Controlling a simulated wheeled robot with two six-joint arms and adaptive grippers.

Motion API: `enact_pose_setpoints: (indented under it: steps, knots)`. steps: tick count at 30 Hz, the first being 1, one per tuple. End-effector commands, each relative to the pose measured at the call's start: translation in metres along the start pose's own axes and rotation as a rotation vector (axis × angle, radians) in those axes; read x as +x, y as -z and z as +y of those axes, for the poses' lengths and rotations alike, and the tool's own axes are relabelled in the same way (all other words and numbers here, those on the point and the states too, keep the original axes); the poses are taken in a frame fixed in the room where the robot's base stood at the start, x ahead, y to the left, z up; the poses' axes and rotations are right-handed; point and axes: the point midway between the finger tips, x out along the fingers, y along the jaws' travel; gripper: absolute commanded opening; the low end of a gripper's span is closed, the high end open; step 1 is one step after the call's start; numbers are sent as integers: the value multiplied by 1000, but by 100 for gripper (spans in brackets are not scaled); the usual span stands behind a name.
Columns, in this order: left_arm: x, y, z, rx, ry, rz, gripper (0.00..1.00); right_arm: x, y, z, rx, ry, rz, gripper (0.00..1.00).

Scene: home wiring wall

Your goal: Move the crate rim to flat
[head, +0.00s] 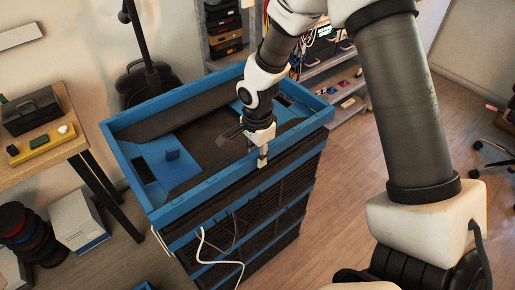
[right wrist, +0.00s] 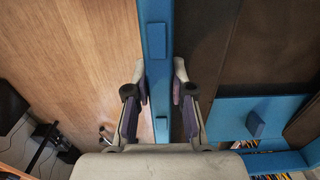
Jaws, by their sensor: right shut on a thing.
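The blue crate rim (head: 185,208) runs around the top of a tall dark crate (head: 240,220) in the middle of the head view. My right gripper (head: 262,158) is at the near long side of the rim, right of its middle, pointing down. In the right wrist view the rim (right wrist: 154,35) runs as a blue strip between the two fingers of my right gripper (right wrist: 160,88), one finger on each side. The gripper is shut on the rim. The rim part under the wrist is hidden. My left gripper is not in view.
Blue panels (head: 168,160) lie inside the crate top. A white cable (head: 203,250) hangs down its front. A wooden table (head: 60,140) with a dark toolbox (head: 32,110) stands left. Shelves (head: 335,75) stand behind. Wooden floor (head: 345,200) is free right of the crate.

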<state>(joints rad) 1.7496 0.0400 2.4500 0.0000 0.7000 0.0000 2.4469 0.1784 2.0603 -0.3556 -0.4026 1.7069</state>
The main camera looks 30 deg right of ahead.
Motion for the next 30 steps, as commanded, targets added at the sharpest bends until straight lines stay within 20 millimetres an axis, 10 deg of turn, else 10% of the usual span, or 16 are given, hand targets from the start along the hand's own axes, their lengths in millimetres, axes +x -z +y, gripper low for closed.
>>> enact_pose_setpoints:
  steps: [6, 21, 22, 24, 30]
  knots:
    - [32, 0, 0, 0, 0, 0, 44, 43, 0, 0, -1, -1, 0, 0]
    - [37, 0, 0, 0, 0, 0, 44, 52, 0, 1, 0, -4, -1, 0]
    - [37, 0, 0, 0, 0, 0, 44, 53, 0, 1, 0, -4, -1, 30]
    - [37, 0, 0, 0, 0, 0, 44, 53, 0, 1, 0, -4, -1, 48]
    - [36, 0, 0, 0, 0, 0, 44, 52, 0, 0, 0, -1, 0, 48]
